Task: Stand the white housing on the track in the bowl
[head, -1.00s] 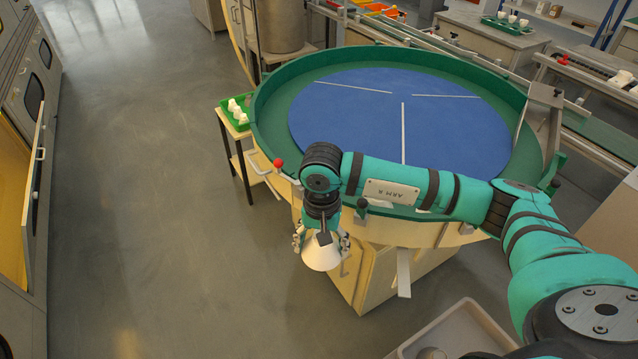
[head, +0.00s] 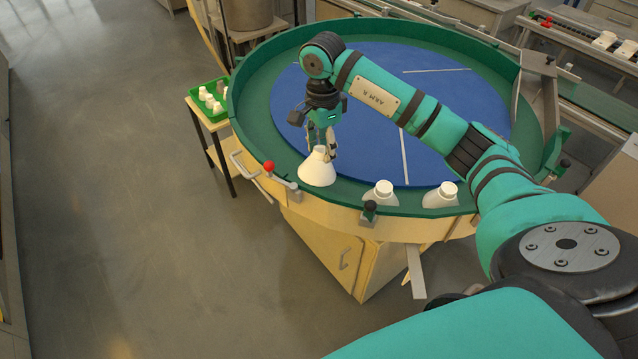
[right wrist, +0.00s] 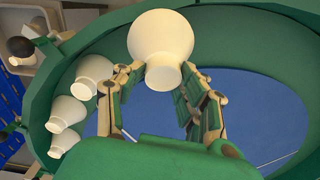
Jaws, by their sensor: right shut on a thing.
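The white housing (head: 317,170) is a flared white shape, narrow neck up and wide end down. My right gripper (head: 326,147) is shut on its neck, at the near left of the bowl (head: 240,135). The housing is over the green track (head: 262,118) between rim and blue disc; I cannot tell whether its base touches the track. In the right wrist view the fingers (right wrist: 160,77) grip the neck of the housing (right wrist: 160,35). My left gripper is not in view.
More white housings (head: 381,193) (head: 441,196) stand on the track to the right, behind the near rim. A red-knobbed lever (head: 270,167) sits on the rim's outside. A green tray (head: 212,115) with white pieces stands on a side table at left.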

